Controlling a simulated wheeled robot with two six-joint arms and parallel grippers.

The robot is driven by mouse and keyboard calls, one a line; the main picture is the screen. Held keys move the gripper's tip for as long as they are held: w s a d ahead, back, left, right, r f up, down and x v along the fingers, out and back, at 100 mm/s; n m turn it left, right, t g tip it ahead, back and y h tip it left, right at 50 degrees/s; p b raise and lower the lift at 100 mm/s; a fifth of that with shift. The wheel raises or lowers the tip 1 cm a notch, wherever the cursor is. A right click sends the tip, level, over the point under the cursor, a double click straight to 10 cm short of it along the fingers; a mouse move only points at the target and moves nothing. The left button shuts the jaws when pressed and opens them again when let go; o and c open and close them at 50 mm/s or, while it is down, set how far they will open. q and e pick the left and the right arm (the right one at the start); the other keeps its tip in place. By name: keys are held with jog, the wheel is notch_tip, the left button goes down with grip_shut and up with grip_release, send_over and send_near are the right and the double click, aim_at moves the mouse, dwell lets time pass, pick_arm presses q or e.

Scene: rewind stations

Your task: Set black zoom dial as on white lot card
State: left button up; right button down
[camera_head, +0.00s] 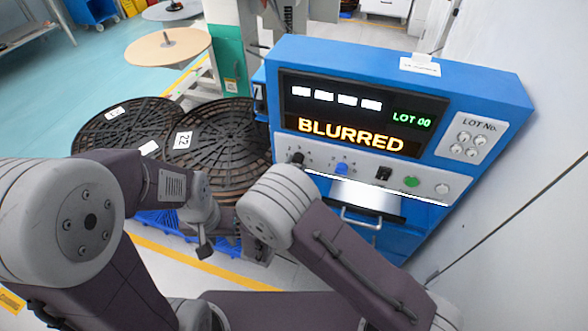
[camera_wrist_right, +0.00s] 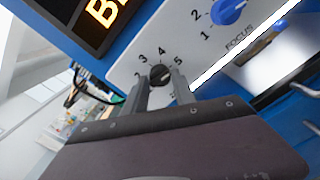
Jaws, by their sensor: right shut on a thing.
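The black zoom dial (camera_head: 297,158) is at the left end of the blue machine's light control panel. In the right wrist view, the dial (camera_wrist_right: 160,76) sits between the two fingers of my right gripper (camera_wrist_right: 160,79), which is shut on it. Numbers 2 to 5 show around it; I cannot tell clearly where its pointer stands. The white lot card (camera_head: 420,66) lies on top of the machine, its print too small to read. The display (camera_head: 350,136) reads BLURRED and LOT 00. My left gripper (camera_head: 205,249) hangs low, away from the panel; its jaws are unclear.
A blue focus dial (camera_head: 341,169) is right of the zoom dial, also in the wrist view (camera_wrist_right: 230,10). A black switch (camera_head: 383,174), a green button (camera_head: 411,182) and lot-number buttons (camera_head: 465,145) follow. Black reels (camera_head: 220,137) stand left of the machine.

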dwell(0.4)
jog(key=c, duration=1.1)
grip_release()
jog(key=shift+o, duration=0.2)
jog(key=shift+w+f, duration=0.1)
jog(key=shift+w, duration=0.05)
notch_tip(320, 180, up, 5)
jog(key=p, duration=0.4)
jog(key=s+d+r+p, duration=0.4)
jog(key=s+d+r, duration=0.2)
jog(key=d, duration=0.4)
jog(key=shift+p, duration=0.35)
